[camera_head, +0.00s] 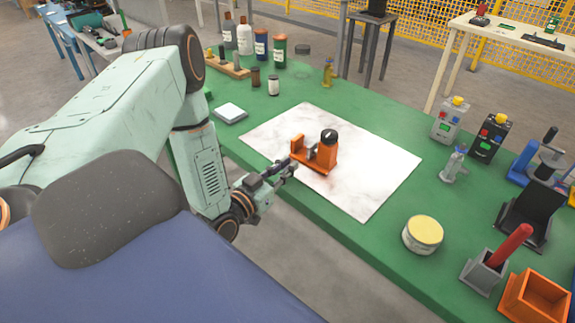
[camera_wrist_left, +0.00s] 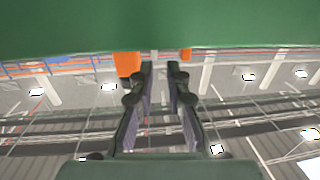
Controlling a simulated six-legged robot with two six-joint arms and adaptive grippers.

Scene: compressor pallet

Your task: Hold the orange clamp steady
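The orange clamp (camera_head: 327,152) stands on a white marbled sheet on the green table; it has a black round knob on top and a grey metal part in its middle. My left gripper (camera_head: 288,169) is at the clamp's near left side, just short of it, at the table's front edge. In the left wrist view the two dark fingers (camera_wrist_left: 160,68) are apart with nothing between them. Orange parts, likely of the clamp (camera_wrist_left: 127,64), show beyond the fingertips on both sides. Whether a finger touches the clamp I cannot tell. My right gripper is not in view.
The white sheet (camera_head: 375,175) is otherwise clear. A cream-lidded tin (camera_head: 423,234), a red-handled tool in a grey holder (camera_head: 487,272) and an orange box (camera_head: 535,298) stand to the right. Bottles (camera_head: 245,37) and a small white square block (camera_head: 230,113) are at the back left.

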